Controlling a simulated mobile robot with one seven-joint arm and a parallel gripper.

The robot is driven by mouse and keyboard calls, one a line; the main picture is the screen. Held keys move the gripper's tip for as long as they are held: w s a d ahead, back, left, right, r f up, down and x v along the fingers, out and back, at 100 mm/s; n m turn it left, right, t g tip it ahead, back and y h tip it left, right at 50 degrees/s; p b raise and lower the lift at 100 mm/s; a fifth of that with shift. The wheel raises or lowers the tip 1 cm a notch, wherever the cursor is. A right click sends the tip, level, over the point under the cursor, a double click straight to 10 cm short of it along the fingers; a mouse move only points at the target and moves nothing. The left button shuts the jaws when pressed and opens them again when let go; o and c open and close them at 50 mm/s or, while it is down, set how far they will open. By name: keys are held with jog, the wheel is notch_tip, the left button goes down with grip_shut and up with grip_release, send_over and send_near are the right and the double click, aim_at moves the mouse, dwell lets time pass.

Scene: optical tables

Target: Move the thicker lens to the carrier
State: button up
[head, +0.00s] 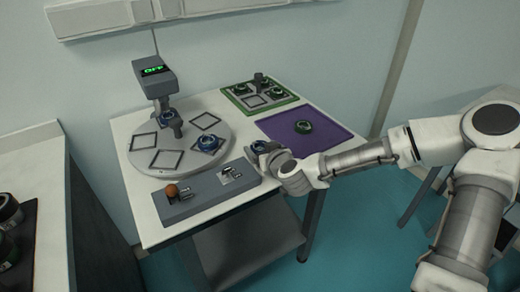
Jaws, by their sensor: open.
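My gripper (264,148) is low over the front right of the white table, between the control box and the purple mat. It is small here; I see nothing clearly held in it. A green-ringed dark lens (304,127) lies on the purple mat (330,143), right of my gripper. A green-edged tray (292,100) behind holds more green-ringed lenses, one left (241,89) and one right (275,91), and an empty square outline. A blue-ringed lens (208,143) lies on a round grey plate (180,155). I cannot tell which lens is thicker or which holder is the carrier.
A grey post instrument (154,78) with a green display reading OFF stands over the round plate's back. A grey control box (205,195) with an orange knob (171,190) and a lever lies along the front edge. Dark items (8,215) sit on a left counter.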

jog(key=c, duration=1.3)
jog(key=shift+r, duration=0.1)
